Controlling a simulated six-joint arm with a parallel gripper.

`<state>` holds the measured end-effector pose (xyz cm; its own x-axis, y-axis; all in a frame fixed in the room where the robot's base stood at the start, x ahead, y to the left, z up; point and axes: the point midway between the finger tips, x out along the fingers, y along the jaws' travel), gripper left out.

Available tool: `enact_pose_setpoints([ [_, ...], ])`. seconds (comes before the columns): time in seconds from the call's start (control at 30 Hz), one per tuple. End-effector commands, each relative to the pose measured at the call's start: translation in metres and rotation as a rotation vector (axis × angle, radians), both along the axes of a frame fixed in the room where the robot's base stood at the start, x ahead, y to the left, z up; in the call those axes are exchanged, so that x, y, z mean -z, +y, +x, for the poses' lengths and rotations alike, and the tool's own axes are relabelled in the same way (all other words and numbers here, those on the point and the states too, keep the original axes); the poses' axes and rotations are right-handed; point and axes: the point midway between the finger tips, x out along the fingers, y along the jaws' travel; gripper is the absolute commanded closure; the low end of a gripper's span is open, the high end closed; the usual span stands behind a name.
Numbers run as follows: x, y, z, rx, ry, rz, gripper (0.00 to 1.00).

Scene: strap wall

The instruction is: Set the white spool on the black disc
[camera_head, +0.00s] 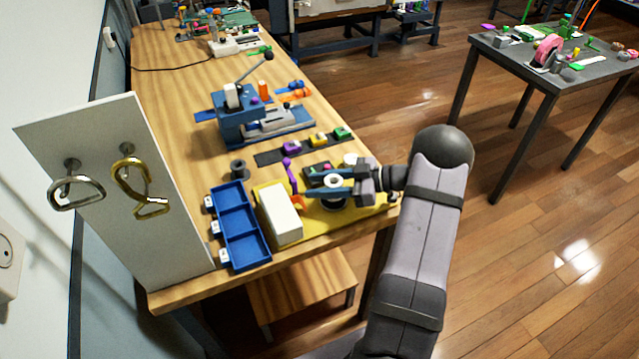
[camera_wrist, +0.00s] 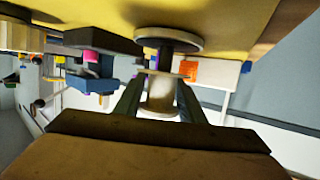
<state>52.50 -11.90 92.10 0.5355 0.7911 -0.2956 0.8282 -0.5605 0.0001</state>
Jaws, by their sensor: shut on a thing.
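The white spool (camera_head: 334,180) is held in my gripper (camera_head: 338,185), whose fingers are shut on it from the right. In the wrist view the spool (camera_wrist: 160,97) sits between the two fingers (camera_wrist: 160,95). The black disc (camera_wrist: 168,36) lies on the yellow mat, and a pale rim shows around it. In the head view the black disc (camera_head: 335,205) shows just below the spool, partly hidden by it and the fingers. The spool appears a little apart from the disc, with a dark part between them. I cannot tell whether they touch.
A white block (camera_head: 280,212) stands on the yellow mat (camera_head: 365,212) left of the gripper, near an orange piece (camera_wrist: 190,72). A blue tray (camera_head: 238,225), a dark spool (camera_head: 238,168) and a dark block (camera_head: 318,174) are close by. A board with hooks (camera_head: 100,190) stands left.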

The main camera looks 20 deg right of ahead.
Motion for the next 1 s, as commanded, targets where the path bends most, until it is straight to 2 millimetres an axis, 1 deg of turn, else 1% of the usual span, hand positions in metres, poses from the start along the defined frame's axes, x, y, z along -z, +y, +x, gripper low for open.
enact_pose_setpoints([
  [0.1,0.004,0.0,0.0,0.0,0.0,0.0,0.89],
  [0.27,0.004,0.0,0.0,0.001,0.0,0.0,0.89],
  [0.3,0.004,0.0,0.0,0.0,0.0,0.0,0.57],
  [0.33,0.004,0.0,0.0,0.0,0.0,0.0,0.5],
  [0.37,0.004,0.0,0.0,0.0,0.0,0.0,0.45],
  [0.67,0.004,0.0,0.0,0.0,0.0,0.0,0.45],
  [0.77,0.0,0.0,0.0,0.0,-0.001,-0.001,0.45],
  [0.87,-0.009,0.0,0.0,0.0,-0.001,-0.001,0.45],
  [1.0,-0.011,-0.016,-0.009,0.004,-0.002,-0.001,0.45],
])
